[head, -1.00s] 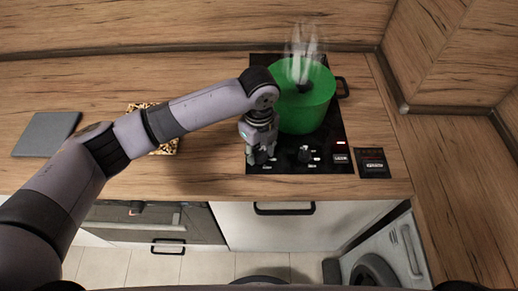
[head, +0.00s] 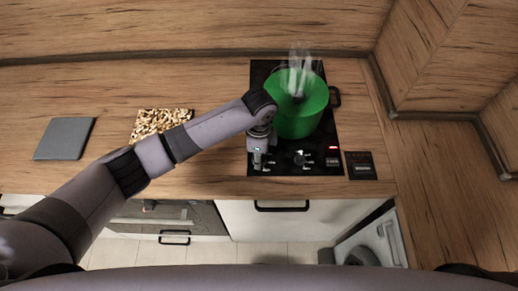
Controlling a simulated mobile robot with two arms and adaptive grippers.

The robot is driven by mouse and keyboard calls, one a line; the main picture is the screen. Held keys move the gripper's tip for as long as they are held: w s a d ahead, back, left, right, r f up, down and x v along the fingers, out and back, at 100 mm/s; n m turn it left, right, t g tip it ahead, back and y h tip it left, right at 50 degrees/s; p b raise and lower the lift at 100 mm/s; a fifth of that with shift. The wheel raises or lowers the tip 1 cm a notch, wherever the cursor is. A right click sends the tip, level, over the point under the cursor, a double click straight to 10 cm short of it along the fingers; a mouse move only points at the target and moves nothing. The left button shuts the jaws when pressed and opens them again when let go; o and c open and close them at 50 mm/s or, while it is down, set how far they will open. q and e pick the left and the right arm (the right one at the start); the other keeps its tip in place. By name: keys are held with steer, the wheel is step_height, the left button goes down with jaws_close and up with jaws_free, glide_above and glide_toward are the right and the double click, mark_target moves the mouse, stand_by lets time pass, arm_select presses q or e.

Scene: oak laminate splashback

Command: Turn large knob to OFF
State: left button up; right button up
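The cooktop (head: 262,75) is a black panel set in the counter, with its controls along the front edge. A dark knob (head: 299,158) shows clear on the control strip. My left gripper (head: 258,162) points down at the strip's left end, left of that knob. It covers the spot where another dark knob partly showed earlier. I cannot tell which knob is the larger, whether the fingers touch anything, or whether they are open. A red light (head: 333,148) shows at the strip's right. My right gripper is not in view.
A steaming green pot (head: 301,115) stands on the cooktop close to my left arm. A patterned board (head: 163,121) and a grey slab (head: 64,138) lie on the counter to the left. A small dark panel (head: 361,166) lies right of the cooktop.

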arm_select(q)
steer(key=shift+r+n+p, duration=0.1)
steer(key=shift+n+p, duration=0.55)
steer(key=shift+n, duration=0.25)
steer(key=o, duration=1.2)
step_height(320, 180, up, 12)
steer(key=shift+f, duration=0.1)
